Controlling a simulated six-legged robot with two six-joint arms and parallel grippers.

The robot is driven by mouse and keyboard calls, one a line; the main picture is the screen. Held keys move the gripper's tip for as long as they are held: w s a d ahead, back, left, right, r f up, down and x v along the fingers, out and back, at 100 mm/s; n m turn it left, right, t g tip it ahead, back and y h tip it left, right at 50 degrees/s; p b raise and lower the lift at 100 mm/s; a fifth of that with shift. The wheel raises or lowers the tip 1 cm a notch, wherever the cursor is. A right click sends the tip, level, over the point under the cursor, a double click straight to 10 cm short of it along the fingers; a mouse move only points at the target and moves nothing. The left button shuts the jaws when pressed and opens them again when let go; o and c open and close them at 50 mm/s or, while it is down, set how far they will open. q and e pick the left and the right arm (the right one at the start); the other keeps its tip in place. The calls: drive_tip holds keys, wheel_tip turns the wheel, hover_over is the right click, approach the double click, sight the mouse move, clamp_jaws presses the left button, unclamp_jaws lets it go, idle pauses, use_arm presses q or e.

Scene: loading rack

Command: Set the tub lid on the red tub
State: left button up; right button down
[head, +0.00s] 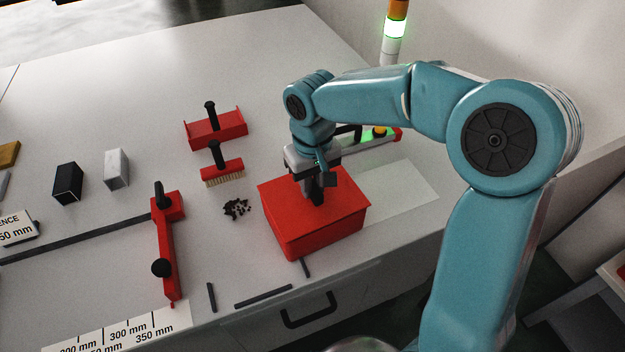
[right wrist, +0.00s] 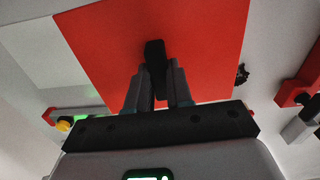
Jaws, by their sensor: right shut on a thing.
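The red tub (head: 328,238) stands near the front edge of the table. The flat red tub lid (head: 285,203) lies over its top, level and roughly in line with the walls. I see no clear gap between lid and rim, but cannot tell if it is fully seated. My right gripper (head: 316,192) points down over the lid, shut on its black knob. In the right wrist view the fingers (right wrist: 155,85) close around the black knob, with the red lid (right wrist: 205,50) filling the background. The tub's inside is hidden. My left gripper is not in view.
A red dustpan (head: 230,128), a red brush (head: 222,172) and dark crumbs (head: 236,208) lie left of the tub. A pale mat (head: 400,192) lies clear on the right. Dark strips (head: 263,297) mark the front.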

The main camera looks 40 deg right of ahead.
drive_tip(key=shift+f, duration=0.4)
drive_tip(key=c, duration=0.9)
unclamp_jaws()
drive_tip(key=shift+c, duration=0.2)
wheel_tip(320, 180, up, 16)
drive_tip(key=shift+r+p, duration=0.25)
drive_tip(key=shift+p, duration=0.05)
